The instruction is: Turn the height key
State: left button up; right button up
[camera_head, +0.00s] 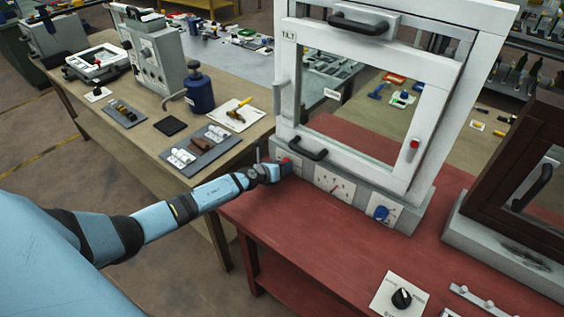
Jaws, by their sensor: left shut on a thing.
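A white frame manipulator (428,120) stands upright on the red table. Its grey base carries a red key (288,166) at the left, a white dial plate (334,184) in the middle and a blue knob (381,213) at the right. My left gripper (281,167) reaches in from the left and is shut on the red key, which it partly hides. The labels on the base are too small to read, so I cannot tell from lettering which one is the height key. My right gripper is not in view.
A black rotary knob on a white plate (385,299) lies on the red table (310,240) at the front. A dark brown framed unit (515,165) stands at the right. A wooden bench (140,152) with tools is at the left. The table front is mostly clear.

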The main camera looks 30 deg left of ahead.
pick_arm(q)
jog(key=shift+r+m+y+p, duration=0.25)
jog(key=shift+m+y+p, duration=0.2)
jog(key=shift+p, duration=0.25)
jog(key=shift+f+m+y+p, duration=0.2)
jog(key=shift+m+y+p, duration=0.25)
jog(key=shift+m+p, duration=0.4)
jog(key=o, duration=0.9)
